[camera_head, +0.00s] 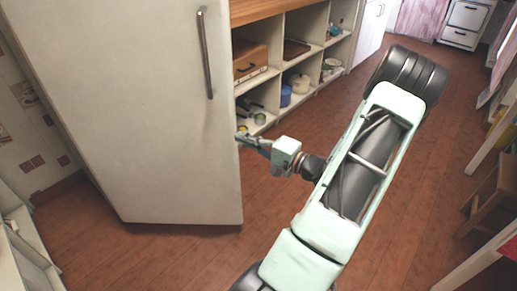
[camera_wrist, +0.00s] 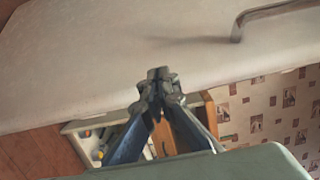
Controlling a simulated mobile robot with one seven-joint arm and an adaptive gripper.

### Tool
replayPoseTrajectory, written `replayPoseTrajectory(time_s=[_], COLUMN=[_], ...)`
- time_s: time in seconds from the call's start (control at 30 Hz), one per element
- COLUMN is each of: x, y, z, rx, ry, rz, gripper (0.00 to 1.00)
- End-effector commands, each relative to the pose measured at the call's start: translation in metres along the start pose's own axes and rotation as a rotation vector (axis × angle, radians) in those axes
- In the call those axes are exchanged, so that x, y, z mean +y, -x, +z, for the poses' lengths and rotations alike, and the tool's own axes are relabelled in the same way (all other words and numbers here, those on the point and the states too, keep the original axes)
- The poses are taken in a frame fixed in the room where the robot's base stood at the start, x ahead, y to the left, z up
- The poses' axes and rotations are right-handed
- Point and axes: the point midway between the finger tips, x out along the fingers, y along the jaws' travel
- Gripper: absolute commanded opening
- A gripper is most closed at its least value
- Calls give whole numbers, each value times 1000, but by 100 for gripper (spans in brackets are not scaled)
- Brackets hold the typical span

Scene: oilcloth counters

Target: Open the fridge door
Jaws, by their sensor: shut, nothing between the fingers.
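The white fridge (camera_head: 130,110) fills the left of the head view. Its long metal handle (camera_head: 206,55) runs upright near the right edge of the door front. In the wrist view the pale fridge surface (camera_wrist: 90,60) spans the upper part, with the handle (camera_wrist: 262,13) at top right. My gripper (camera_head: 240,136) is at the right edge of the fridge, below the handle and apart from it. In the wrist view my gripper (camera_wrist: 160,78) has its fingertips together and empty, overlapping the fridge edge. I cannot tell whether they touch it. No opening into the fridge interior shows.
Open shelves (camera_head: 270,75) with a wooden box (camera_head: 250,63), a blue pot (camera_head: 286,95) and other items stand right of the fridge. A wooden stool (camera_head: 490,195) is at far right. Brown floor (camera_head: 190,262) is clear before the fridge.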

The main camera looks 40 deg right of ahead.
Motion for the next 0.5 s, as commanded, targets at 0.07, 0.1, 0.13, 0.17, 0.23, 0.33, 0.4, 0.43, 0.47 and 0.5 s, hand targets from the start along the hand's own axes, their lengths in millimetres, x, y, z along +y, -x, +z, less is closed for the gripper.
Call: replayPoseTrajectory(time_s=[0.07, 0.1, 0.13, 0.17, 0.23, 0.33, 0.4, 0.43, 0.47, 0.5], x=[3, 2, 2, 2, 2, 1, 1, 1, 0, 0], y=[-4, -1, 0, 1, 4, 6, 7, 7, 7, 7], z=[7, 13, 17, 20, 27, 34, 36, 37, 38, 38], rx=[1, 2, 1, 1, 1, 1, 0, 0, 0, 0], ry=[-2, 0, -1, -1, 1, 1, 0, 1, 1, 1], rz=[2, 2, 2, 2, 1, 1, 1, 1, 1, 1], gripper=[0, 0, 0, 0, 0, 0, 0, 0, 0, 0])
